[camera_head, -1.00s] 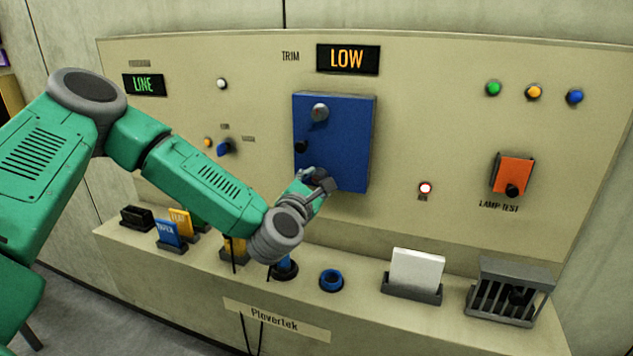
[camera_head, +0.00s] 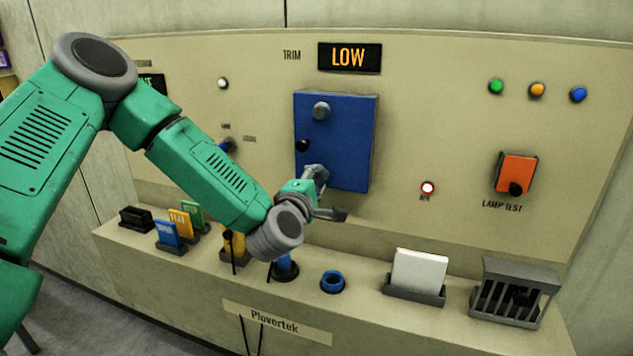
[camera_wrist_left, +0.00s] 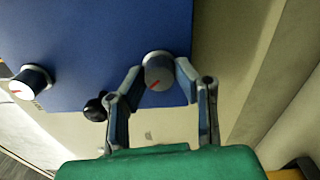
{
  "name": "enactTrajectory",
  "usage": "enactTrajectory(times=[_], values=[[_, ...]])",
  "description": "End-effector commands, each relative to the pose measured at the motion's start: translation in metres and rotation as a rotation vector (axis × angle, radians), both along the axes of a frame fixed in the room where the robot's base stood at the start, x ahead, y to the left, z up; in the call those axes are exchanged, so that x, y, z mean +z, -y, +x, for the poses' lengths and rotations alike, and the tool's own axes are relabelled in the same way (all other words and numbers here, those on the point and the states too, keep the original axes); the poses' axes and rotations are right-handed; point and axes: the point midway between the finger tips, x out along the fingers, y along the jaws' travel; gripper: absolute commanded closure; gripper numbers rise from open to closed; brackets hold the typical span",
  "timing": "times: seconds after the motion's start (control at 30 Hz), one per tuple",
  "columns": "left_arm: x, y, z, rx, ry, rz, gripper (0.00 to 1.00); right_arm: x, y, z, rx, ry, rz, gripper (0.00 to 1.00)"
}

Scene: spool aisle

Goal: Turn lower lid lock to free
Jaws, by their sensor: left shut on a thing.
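The blue lid (camera_head: 345,140) is on the panel, flat and apparently closed. The upper lid lock (camera_head: 321,110) is a round grey knob; it also shows at the left of the left wrist view (camera_wrist_left: 30,82). My left gripper (camera_head: 319,174) is at the lid's lower edge, shut on the lower lid lock, which it mostly hides in the head view. In the left wrist view the lower lid lock (camera_wrist_left: 158,71) sits between the fingers, its red mark slanting down-left. A small black knob (camera_head: 302,146) is on the lid's left edge. My right gripper is not in view.
An orange lamp-test box (camera_head: 516,172) and a lit red-rimmed lamp (camera_head: 428,188) are to the right. A ledge below bears coloured cards (camera_head: 167,234), a blue ring (camera_head: 332,281), a white card (camera_head: 419,270) and a dark rack (camera_head: 513,290).

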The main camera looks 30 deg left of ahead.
Motion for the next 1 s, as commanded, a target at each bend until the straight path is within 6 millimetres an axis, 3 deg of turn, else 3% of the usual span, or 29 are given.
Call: enactTrajectory(times=[0.5,1.0], values=[[-0.0052,0.0029,-0.0011,-0.011,-0.129,0.456,1.0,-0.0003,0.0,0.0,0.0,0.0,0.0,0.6],[-0.0077,0.0021,-0.0012,-0.012,-0.193,0.687,1.0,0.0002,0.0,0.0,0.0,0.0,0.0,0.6]])
